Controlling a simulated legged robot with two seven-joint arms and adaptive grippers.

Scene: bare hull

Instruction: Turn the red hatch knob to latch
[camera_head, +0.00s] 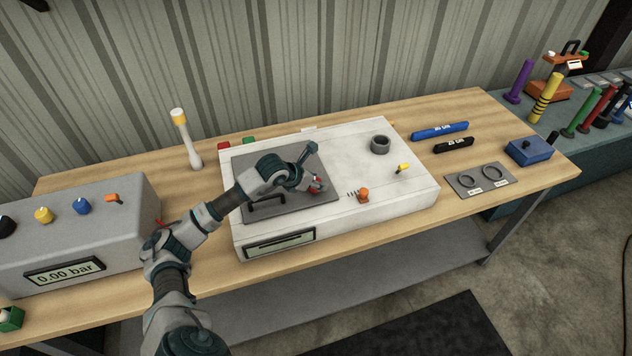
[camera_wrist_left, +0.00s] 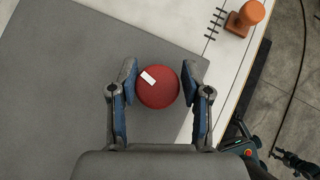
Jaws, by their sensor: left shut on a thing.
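The red hatch knob (camera_wrist_left: 158,87) is round, with a white mark at its upper left in the left wrist view. It sits near the right edge of the grey hatch plate (camera_wrist_left: 60,80), and in the head view a bit of the knob (camera_head: 319,187) shows under my gripper. My left gripper (camera_wrist_left: 158,86) has its two blue-padded fingers on either side of the knob, shut on it. In the head view my left gripper (camera_head: 313,178) reaches down over the hatch plate (camera_head: 315,205).
The white box (camera_head: 400,200) carries the hatch, an orange knob (camera_head: 363,194), a yellow-tipped switch (camera_head: 403,168) and a dark ring (camera_head: 380,144). A grey gauge box (camera_head: 90,230) stands at left. A white post (camera_head: 187,140) with a yellow cap stands behind.

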